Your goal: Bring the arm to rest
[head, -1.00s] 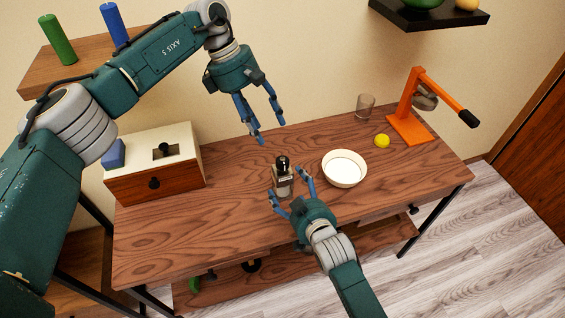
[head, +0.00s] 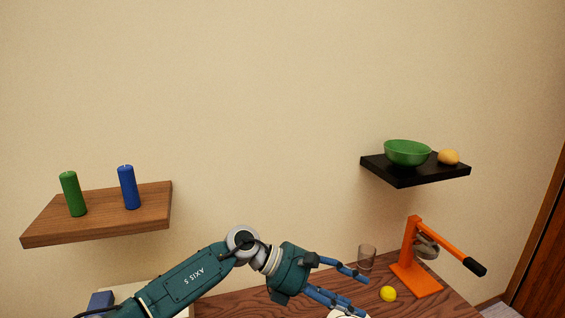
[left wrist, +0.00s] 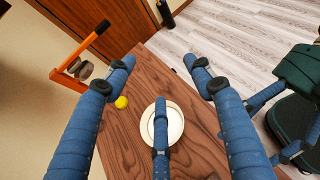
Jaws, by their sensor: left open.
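My left gripper (head: 362,294) is open and empty, low in the head view, its blue fingers pointing right above the table (head: 445,303). In the left wrist view its fingers (left wrist: 160,64) are spread wide above the table (left wrist: 200,125).
An orange press (head: 412,265), a glass (head: 366,258) and a yellow ball (head: 388,294) stand at the table's right. A black shelf (head: 400,178) holds a green bowl (head: 408,154) and an orange-yellow fruit (head: 448,157). A wooden shelf (head: 105,220) carries green (head: 73,194) and blue (head: 129,187) cylinders.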

